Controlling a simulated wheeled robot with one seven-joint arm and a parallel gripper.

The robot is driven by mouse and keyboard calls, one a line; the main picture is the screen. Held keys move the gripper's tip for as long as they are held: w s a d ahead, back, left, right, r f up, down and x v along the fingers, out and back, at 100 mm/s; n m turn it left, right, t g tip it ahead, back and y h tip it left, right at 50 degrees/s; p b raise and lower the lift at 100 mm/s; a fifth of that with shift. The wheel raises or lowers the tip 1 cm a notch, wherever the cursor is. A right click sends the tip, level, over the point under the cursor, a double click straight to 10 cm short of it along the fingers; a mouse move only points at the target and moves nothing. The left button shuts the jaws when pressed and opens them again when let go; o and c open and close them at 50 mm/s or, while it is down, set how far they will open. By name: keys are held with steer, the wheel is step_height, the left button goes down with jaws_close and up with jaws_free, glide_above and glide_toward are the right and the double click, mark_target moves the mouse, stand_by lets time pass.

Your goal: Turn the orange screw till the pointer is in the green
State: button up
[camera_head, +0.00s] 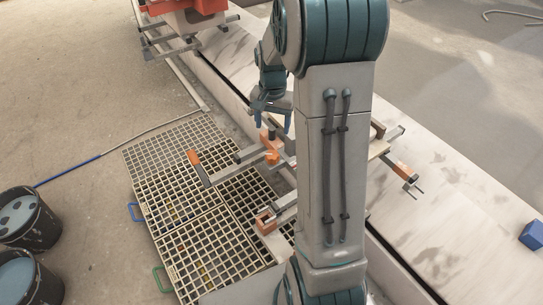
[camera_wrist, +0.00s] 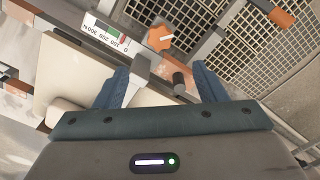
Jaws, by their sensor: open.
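The orange screw (camera_wrist: 160,38) has a lobed knob and sits on a clamp in the upper middle of the wrist view; an orange knob (camera_head: 272,157) shows below my gripper in the head view. A white force gauge (camera_wrist: 105,33) marked up to 300 N appears upside down left of the screw. It has a green and a red patch; its pointer is too small to make out. My gripper (camera_wrist: 163,82) is open, its blue fingers apart with nothing gripped. A grey clamp bar and dark peg show between them. In the head view my gripper (camera_head: 268,108) hangs above the clamp.
Another orange-tipped clamp end (camera_head: 402,172) lies right of my arm. A blue block (camera_head: 533,235) sits far right. Dark buckets (camera_head: 28,222) stand at left.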

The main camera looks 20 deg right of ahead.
mark_target(272, 154)
step_height(272, 154, down, 13)
steer(key=b, duration=0.3)
steer(key=c, duration=1)
